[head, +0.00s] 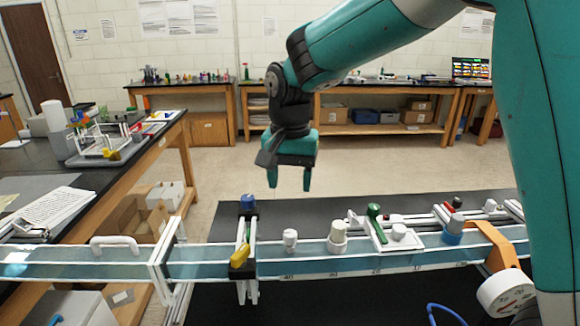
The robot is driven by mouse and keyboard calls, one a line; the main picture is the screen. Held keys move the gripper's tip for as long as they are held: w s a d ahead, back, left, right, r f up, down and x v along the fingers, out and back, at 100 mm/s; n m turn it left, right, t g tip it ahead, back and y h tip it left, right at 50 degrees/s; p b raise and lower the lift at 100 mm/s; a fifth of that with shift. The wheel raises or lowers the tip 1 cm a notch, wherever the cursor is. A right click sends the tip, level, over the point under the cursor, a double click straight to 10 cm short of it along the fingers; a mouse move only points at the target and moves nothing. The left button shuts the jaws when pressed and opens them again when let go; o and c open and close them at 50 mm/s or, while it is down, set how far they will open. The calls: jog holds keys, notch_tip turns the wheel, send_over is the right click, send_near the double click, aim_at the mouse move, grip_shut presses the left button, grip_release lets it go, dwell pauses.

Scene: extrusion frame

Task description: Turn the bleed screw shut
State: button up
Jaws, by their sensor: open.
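My gripper (289,180) hangs pointing down with two teal fingers apart and nothing between them. It is in the air above the blue-faced rail (300,268), clear of the parts on it. Several knob-like parts stand on the rail: a small white knob (290,239) below the gripper, a larger white stepped knob (337,238) to its right, and a white round knob (399,232) on a white plate. I cannot tell for sure which of these is the bleed screw, nor how far it is turned.
A clamp-like upright with a blue cap (248,202) and a yellow lever (240,256) stands left of the white knob. A green handle (375,220), a blue-collared grey knob (454,229) and a round gauge (506,292) are to the right. A side bench (150,150) stands left.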

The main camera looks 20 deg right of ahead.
jog(key=shift+r, duration=1.95)
jog(key=s+a+f+n+y+b, duration=0.1)
jog(key=s+n, duration=0.5)
jog(key=s, duration=0.6)
jog(key=s+a+f+n+y, duration=0.3)
jog(key=s+n, duration=0.4)
jog(key=s, duration=0.5)
jog(key=shift+s+a+n+b, duration=0.25)
jog(key=shift+a+n+b, duration=0.05)
jog(key=shift+b, duration=0.05)
